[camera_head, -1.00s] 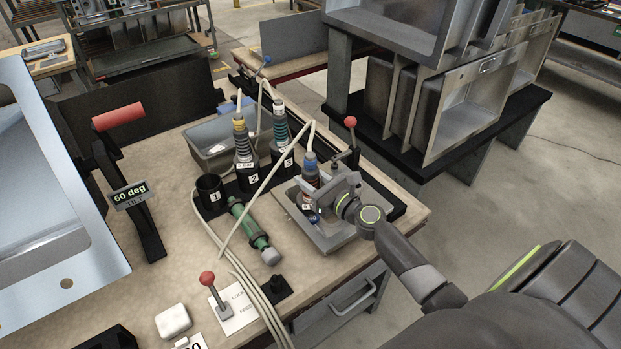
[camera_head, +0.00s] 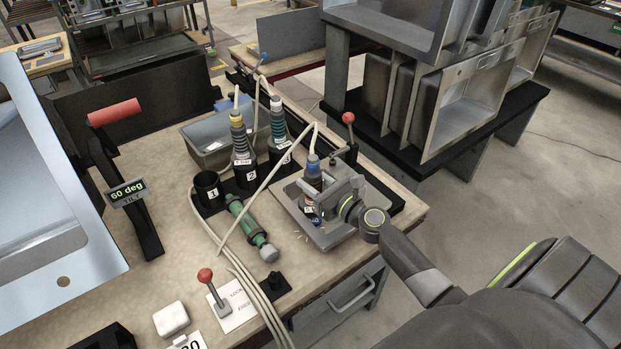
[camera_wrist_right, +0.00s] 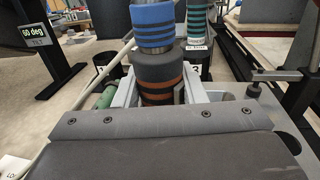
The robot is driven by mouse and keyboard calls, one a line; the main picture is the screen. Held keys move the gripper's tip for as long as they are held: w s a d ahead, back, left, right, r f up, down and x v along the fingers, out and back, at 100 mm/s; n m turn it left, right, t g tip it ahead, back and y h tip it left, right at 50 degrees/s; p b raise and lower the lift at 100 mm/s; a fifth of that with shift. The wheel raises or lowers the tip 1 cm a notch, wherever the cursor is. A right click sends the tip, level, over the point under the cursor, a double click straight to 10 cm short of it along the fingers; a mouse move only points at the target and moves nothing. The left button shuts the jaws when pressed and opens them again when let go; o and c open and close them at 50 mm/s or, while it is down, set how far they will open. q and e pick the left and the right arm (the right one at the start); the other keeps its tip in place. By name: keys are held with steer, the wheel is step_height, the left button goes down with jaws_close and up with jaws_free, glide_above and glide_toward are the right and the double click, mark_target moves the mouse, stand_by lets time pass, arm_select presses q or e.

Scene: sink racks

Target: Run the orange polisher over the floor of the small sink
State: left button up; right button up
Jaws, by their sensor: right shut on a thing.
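The orange polisher (camera_head: 313,178) has a blue top and a dark body. In the right wrist view, its body (camera_wrist_right: 158,72) shows orange rings. My right gripper (camera_head: 338,204) is shut around the polisher and holds it roughly upright. Its lower end is inside the small sink (camera_head: 330,239), a grey basin near the bench's right edge. The gripper partly hides the sink floor, so contact there cannot be clearly seen. Small bright streaks show at the sink's front left. My left gripper is not in view.
Two hosed tools stand in holders 2 (camera_head: 243,158) and 3 (camera_head: 279,138) behind the sink. A green tool (camera_head: 247,226) lies left of it, beside empty holder 1 (camera_head: 206,187). A red-knobbed lever (camera_head: 349,130) stands just behind the sink. Hoses cross the bench.

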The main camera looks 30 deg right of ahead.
mark_target(317, 187)
steer(key=shift+a+v, duration=0.25)
steer(key=shift+v, duration=0.95)
steer(key=shift+s+d, duration=0.1)
steer(key=shift+s, duration=0.5)
step_height(317, 187, up, 16)
steer(key=p, duration=1.5)
steer(key=shift+p, duration=0.3)
steer(key=shift+w, duration=0.1)
